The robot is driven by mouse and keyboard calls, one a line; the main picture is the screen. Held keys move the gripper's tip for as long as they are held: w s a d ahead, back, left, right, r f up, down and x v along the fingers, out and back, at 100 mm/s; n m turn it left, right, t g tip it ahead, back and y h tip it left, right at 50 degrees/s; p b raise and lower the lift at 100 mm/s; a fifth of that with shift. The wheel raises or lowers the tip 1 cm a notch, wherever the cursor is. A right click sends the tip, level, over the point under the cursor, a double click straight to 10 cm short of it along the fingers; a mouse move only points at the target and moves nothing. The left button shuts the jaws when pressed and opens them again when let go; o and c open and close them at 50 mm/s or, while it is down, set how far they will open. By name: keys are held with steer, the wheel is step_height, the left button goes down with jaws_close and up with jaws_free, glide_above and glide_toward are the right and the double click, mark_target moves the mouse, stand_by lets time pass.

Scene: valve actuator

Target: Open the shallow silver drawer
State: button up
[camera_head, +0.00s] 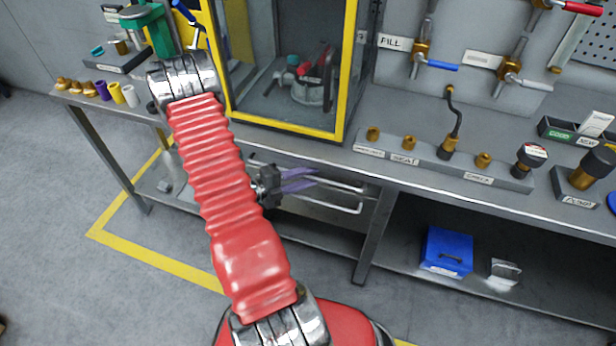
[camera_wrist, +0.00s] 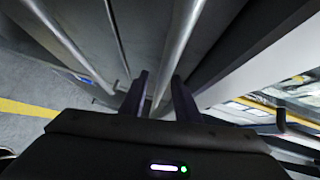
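Under the bench, two grey metal drawer fronts sit one above the other, each with a long bar handle. The upper handle (camera_head: 345,185) belongs to the shallow silver drawer, which is partly hidden by my arm and gripper. The lower handle (camera_head: 335,205) runs below it. My gripper (camera_head: 304,179), with dark purple fingers, is at the upper handle. In the wrist view its fingers (camera_wrist: 160,92) are apart, and the upper handle bar (camera_wrist: 182,45) runs between them. Whether either finger touches the bar cannot be told. The lower bar (camera_wrist: 68,42) lies left of the fingers.
The bench top (camera_head: 400,180) overhangs the drawers, with a yellow-framed cabinet (camera_head: 285,125) above. A table leg (camera_head: 375,238) stands right of the drawers. A blue box (camera_head: 447,252) sits on the lower shelf. The floor (camera_head: 70,190) at left is clear.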

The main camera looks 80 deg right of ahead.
jaws_close()
stand_by(0.3)
steer(key=shift+f, duration=0.1)
